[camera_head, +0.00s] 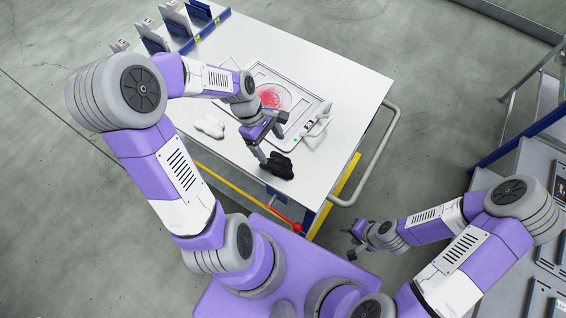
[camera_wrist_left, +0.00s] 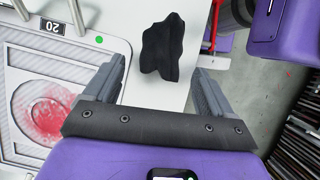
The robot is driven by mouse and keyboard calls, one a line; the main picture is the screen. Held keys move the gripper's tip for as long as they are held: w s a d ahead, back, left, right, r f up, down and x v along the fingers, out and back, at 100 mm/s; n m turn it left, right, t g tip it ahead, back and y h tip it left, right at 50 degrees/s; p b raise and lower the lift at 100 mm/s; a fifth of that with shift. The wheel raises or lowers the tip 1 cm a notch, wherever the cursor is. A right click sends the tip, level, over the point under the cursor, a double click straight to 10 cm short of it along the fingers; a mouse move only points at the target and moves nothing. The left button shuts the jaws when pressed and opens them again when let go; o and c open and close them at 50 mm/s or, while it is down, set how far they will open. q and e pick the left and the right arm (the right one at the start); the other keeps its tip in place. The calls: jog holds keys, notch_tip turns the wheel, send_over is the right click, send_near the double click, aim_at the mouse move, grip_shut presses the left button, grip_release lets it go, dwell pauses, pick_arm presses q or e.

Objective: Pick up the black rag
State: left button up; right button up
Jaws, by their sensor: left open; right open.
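The black rag (camera_head: 279,166) lies crumpled on the white table (camera_head: 325,62) near its front edge. In the left wrist view the rag (camera_wrist_left: 161,48) lies beyond the fingertips, between their lines. My left gripper (camera_head: 268,143) is above the table next to the rag; its two fingers stand apart and empty in the left wrist view (camera_wrist_left: 158,80). In the head view the gripper covers a little of the rag's surroundings. My right gripper (camera_head: 354,240) is low at the right, off the table and away from the rag; it is open and looks empty.
A white tray (camera_head: 312,99) with a red patch lies behind the rag. A white cloth-like lump (camera_head: 210,125) lies to the left. Blue and grey upright plates (camera_head: 152,39) stand at the table's far left. A metal rail (camera_head: 374,165) runs along the right edge. Shelving (camera_head: 530,110) stands at right.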

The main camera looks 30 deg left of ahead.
aim_at(279, 163)
pick_arm(q)
jog(key=x, duration=0.2)
jog(key=b+x, duration=0.1)
jog(key=x, duration=0.2)
jog(key=b+x, duration=0.1)
jog(key=x, duration=0.1)
jog(key=shift+s+d, duration=0.25)
jog(key=shift+s, duration=0.05)
jog(key=shift+f+b, duration=0.3)
jog(key=shift+b, duration=0.05)
jog(key=c, duration=0.7)
jog(key=shift+c, duration=0.2)
jog(key=shift+r, duration=0.15)
notch_tip(279, 163, up, 10)
jog(key=p, duration=0.3)
jog(key=shift+p, duration=0.3)
jog(key=shift+r, duration=0.15)
